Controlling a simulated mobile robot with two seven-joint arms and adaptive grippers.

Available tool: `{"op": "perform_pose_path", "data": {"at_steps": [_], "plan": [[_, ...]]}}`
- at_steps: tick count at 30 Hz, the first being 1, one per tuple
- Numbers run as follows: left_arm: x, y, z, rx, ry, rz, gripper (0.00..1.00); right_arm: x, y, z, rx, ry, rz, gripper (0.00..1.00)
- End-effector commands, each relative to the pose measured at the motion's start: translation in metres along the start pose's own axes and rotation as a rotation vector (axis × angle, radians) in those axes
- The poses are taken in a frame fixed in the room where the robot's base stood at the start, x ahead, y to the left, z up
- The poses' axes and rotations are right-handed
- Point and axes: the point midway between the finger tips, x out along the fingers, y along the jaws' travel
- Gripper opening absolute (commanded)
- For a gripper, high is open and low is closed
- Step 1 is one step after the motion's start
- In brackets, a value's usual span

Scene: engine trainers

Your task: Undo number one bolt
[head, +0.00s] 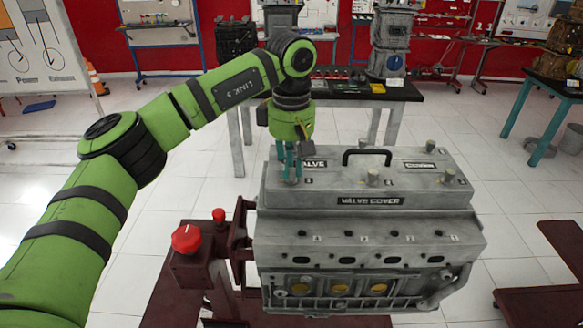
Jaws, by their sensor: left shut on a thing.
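The grey engine block (350,237) carries a valve cover (330,191) with a black handle (367,153) on top. My left gripper (292,174) points down over the left end of the cover. Its teal fingers are shut on a bolt there, which they mostly hide. Its number cannot be read clearly. Other bolts stand upright on the cover: one at the front middle (373,176), one at the front right (447,174) and one at the back right (429,148). My right gripper is not in view.
A dark red stand with a red knob (187,238) is left of the engine. Behind it is a black-topped table (340,90) with parts on it. A teal-legged table (545,95) stands at the right. White tiled floor is open on both sides.

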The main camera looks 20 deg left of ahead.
Motion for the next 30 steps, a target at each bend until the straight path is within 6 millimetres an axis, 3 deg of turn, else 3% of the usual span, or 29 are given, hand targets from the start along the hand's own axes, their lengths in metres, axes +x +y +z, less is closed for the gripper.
{"op": "perform_pose_path", "data": {"at_steps": [30], "plan": [[0.005,-0.001,0.001,-0.963,0.001,-0.01,0.0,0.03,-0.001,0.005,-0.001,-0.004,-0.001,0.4]]}}
